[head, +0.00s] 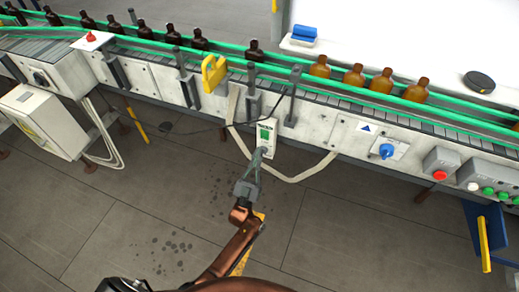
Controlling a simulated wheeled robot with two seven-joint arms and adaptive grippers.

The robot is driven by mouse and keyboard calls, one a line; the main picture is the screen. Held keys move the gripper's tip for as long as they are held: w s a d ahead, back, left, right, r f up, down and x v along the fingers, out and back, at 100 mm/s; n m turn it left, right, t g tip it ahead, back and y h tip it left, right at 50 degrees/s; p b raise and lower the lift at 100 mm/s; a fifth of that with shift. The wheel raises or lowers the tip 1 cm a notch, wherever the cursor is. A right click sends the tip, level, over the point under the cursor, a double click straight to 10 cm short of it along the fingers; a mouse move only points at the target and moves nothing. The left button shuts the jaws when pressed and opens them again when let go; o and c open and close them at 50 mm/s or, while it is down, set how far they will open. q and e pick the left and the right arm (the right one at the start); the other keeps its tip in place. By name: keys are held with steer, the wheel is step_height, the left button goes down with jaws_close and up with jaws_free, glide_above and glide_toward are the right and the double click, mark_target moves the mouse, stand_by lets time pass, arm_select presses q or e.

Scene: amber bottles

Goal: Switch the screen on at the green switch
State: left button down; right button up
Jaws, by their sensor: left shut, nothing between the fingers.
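The green switch (264,133) sits on a small pale box (274,127) mounted on the side of the conveyor, in the middle of the head view. My left gripper (260,154) is shut and empty, its fingertips at the lower part of that box, just below the green switch. I cannot tell whether the fingertips touch the box. The gripper partly covers the box's lower edge. A large white panel (420,40) stands behind the conveyor at the upper right; I cannot tell whether it is the screen. My right gripper is not in view.
The conveyor (340,120) carries dark and amber bottles (353,75) between green rails. A yellow bracket (213,72) rises left of the switch box. A blue knob (386,151) and a red button (439,175) sit to the right. Loose cables hang beside the box. The floor in front is clear.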

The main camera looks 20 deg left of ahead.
arm_select(q)
steer(key=w+f+v, duration=0.1)
steer(key=v, duration=0.9)
steer(key=shift+b, duration=0.3)
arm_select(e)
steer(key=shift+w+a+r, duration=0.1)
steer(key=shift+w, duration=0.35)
arm_select(q)
steer(key=shift+s+f, duration=0.1)
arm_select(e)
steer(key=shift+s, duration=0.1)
